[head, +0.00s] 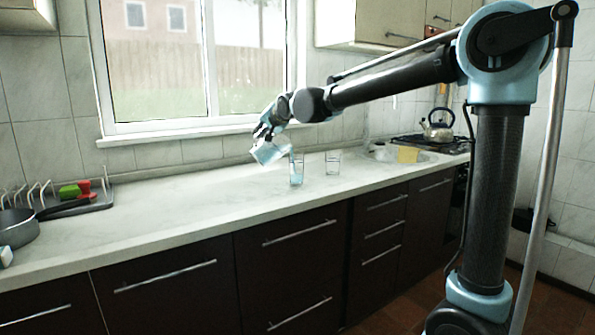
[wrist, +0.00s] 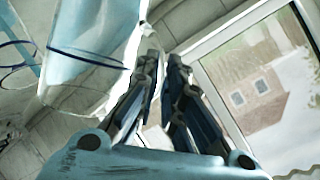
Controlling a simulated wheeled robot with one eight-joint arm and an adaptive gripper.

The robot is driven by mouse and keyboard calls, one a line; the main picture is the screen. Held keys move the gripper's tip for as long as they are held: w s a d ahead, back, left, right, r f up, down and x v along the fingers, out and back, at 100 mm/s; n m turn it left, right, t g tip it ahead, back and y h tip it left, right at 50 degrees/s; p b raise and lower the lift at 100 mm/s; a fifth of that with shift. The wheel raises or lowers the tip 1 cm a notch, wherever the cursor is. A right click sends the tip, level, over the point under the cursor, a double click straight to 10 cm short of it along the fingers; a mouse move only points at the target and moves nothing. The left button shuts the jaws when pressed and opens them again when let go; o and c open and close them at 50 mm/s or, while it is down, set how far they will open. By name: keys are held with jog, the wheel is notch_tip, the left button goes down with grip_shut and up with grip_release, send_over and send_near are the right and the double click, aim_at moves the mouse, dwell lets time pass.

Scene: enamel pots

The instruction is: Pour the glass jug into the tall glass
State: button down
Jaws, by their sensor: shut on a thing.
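The glass jug (head: 268,153) is held above the counter, tilted well over, its right end close to the rim of the tall glass. Bluish liquid seems to show in it. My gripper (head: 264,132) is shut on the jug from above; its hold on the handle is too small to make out. The tall glass (head: 296,172) stands upright on the counter just right of the jug and looks bluish inside. In the wrist view the jug (wrist: 88,45) fills the upper left, beside my gripper's fingers (wrist: 163,62). I cannot tell whether a stream is falling.
A second clear glass (head: 333,163) stands right of the tall glass. A sink with a yellow item (head: 408,155) and a kettle (head: 437,128) on the hob are further right. A pan (head: 18,228) and dish rack (head: 95,203) are at left. The counter between is clear.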

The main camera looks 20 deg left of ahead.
jog(key=shift+w+d+r+m+y, duration=0.2)
jog(key=shift+d+r+m, duration=0.05)
jog(key=shift+r, duration=0.2)
jog(key=shift+w+d+r+m+y, duration=0.2)
jog(key=shift+r+m, duration=0.05)
jog(key=shift+r, duration=0.15)
dwell(2.2)
